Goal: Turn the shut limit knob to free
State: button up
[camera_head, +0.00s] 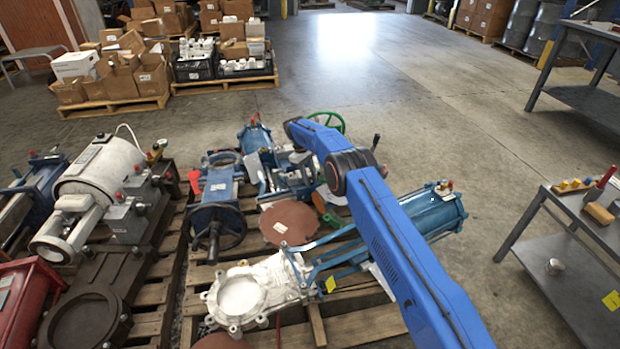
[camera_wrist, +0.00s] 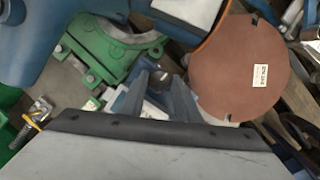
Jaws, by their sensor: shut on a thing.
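My gripper (camera_wrist: 158,92) shows in the wrist view with its two grey fingers close together. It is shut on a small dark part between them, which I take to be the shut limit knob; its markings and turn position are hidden. Green valve parts (camera_wrist: 105,48) lie just left of the fingers, and a brown disc (camera_wrist: 240,68) with a white label lies to the right. In the head view my blue arm reaches over the pallet of valves and actuators, and I cannot clearly make out the gripper or the knob there.
The labelled disc (camera_head: 289,222) lies on the wooden pallet (camera_head: 345,322) among blue actuators (camera_head: 432,208) and a white valve body (camera_head: 255,287). A green handwheel (camera_head: 327,121) stands behind my arm.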

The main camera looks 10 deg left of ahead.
jog(key=shift+n, duration=0.6)
jog(key=shift+t, duration=0.3)
jog(key=o, duration=1)
